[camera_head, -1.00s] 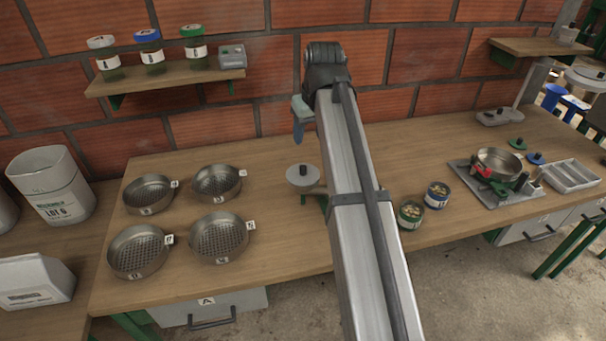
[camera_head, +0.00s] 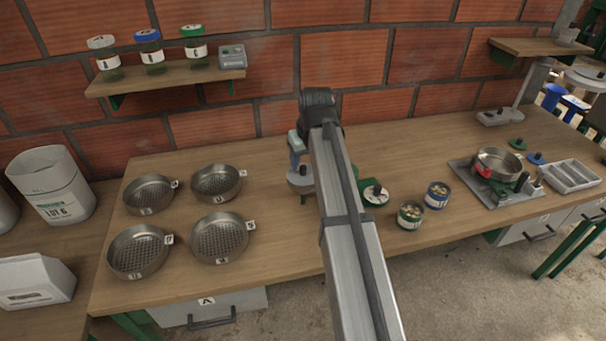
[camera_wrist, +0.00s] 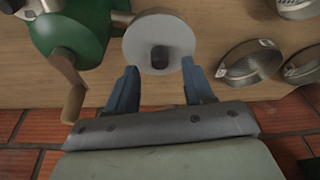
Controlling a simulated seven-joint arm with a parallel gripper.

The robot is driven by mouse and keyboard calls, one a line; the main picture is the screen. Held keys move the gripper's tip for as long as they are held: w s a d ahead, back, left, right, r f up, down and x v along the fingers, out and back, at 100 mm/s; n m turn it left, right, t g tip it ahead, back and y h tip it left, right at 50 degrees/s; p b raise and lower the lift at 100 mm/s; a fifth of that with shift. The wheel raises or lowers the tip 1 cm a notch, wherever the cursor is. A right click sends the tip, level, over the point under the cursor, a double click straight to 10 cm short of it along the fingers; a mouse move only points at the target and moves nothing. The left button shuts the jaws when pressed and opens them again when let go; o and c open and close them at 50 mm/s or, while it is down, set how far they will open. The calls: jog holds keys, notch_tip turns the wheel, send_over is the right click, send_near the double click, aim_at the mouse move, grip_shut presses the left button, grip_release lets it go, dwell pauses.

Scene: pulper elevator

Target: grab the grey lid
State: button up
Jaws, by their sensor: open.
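The grey lid (camera_head: 299,186) is a round pale disc with a dark knob, near the middle of the bench in the head view. In the wrist view the grey lid (camera_wrist: 140,42) lies just beyond the fingertips, its knob roughly centred between them. My gripper (camera_wrist: 159,68) is open, with one blue finger on each side and nothing between them. In the head view my gripper (camera_head: 297,150) hangs above the lid and partly covers it. I cannot tell how large the height gap is. What holds the lid up is mostly hidden.
A green machine (camera_wrist: 72,28) with a wooden handle stands close beside the lid. Several metal sieves (camera_head: 219,238) lie to the left in the head view. A shelf (camera_head: 165,79) with jars hangs on the brick wall.

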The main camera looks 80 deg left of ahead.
aim_at(303, 171)
jog(key=shift+x, duration=1.35)
grip_shut()
